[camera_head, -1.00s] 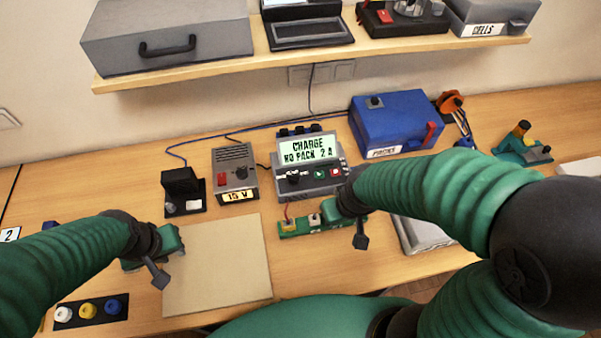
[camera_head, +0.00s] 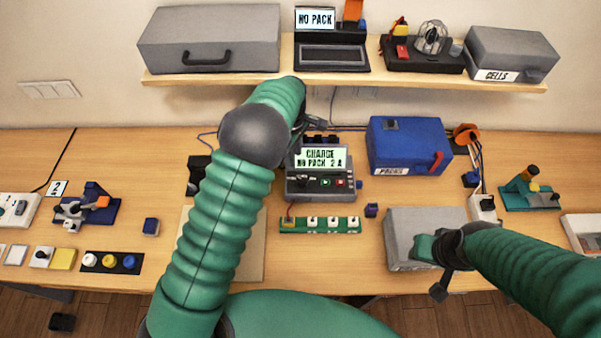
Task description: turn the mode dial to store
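The charger (camera_head: 320,187) stands at the middle of the bench. Its lit screen (camera_head: 321,158) reads "CHARGE NO PACK 2 A". The mode dial (camera_head: 298,183) is a small dark knob at the left of the panel under the screen; its pointer is too small to read. My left arm arches up beside the charger, and its gripper (camera_head: 298,128) is at the charger's upper left, mostly hidden behind the arm. I cannot tell whether its fingers are apart or touch anything. My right gripper (camera_head: 421,247) is over a grey case at the right, its fingers unclear.
A green board (camera_head: 320,225) lies before the charger. A blue box (camera_head: 408,148) labelled PACKS stands to its right, and the grey case (camera_head: 398,222) lies in front of that box. The shelf (camera_head: 400,83) overhangs the back. A beige mat (camera_head: 250,265) is partly under my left arm.

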